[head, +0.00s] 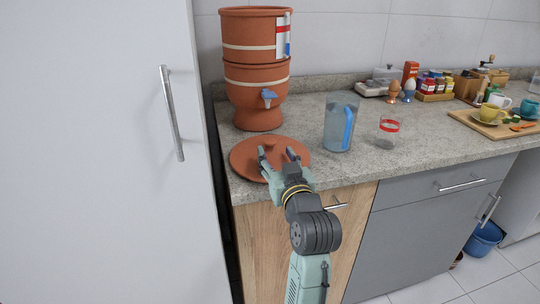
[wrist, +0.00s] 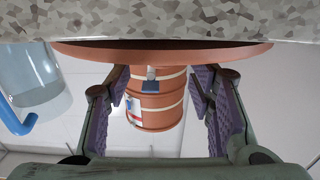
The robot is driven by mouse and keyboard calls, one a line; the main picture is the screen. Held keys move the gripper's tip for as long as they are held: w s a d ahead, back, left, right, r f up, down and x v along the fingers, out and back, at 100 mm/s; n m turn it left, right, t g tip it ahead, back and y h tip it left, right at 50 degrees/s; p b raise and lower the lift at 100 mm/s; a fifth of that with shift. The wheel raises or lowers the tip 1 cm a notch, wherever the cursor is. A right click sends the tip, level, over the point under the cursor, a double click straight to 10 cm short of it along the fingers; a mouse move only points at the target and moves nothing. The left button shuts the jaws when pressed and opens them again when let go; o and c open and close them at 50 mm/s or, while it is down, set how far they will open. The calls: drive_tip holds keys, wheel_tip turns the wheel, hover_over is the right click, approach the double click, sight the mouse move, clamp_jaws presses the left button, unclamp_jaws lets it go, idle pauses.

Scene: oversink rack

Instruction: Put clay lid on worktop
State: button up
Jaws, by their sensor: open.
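The clay lid (head: 243,158) is a round terracotta disc with a small knob, at the worktop's front left. It appears to lie flat on the grey speckled worktop (head: 340,168), in front of the clay water filter. In the wrist view, which is upside down, the lid (wrist: 160,55) shows edge-on against the worktop (wrist: 160,20), with a dark shadow along its edge. My gripper (head: 277,154) is open over the lid's near part, with its fingers apart. In the wrist view, the open fingers (wrist: 160,88) are close to the lid. I cannot tell whether they touch it.
The two-tier clay filter (head: 256,85) with a blue tap stands behind the lid. A clear jug (head: 338,125) with a blue handle and a red-banded glass (head: 388,132) stand to the right. A tall white door (head: 110,140) borders the left. Bare worktop lies between jug and front edge.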

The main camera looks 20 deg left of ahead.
sight(271, 145)
drive_tip(key=x, duration=0.2)
drive_tip(key=p+x, duration=0.1)
drive_tip(key=shift+w+a+r, duration=0.25)
drive_tip(key=shift+r, duration=0.1)
drive_tip(key=shift+w+a+f, duration=0.1)
drive_tip(key=shift+w, duration=0.05)
drive_tip(key=shift+c, duration=0.4)
clamp_jaws()
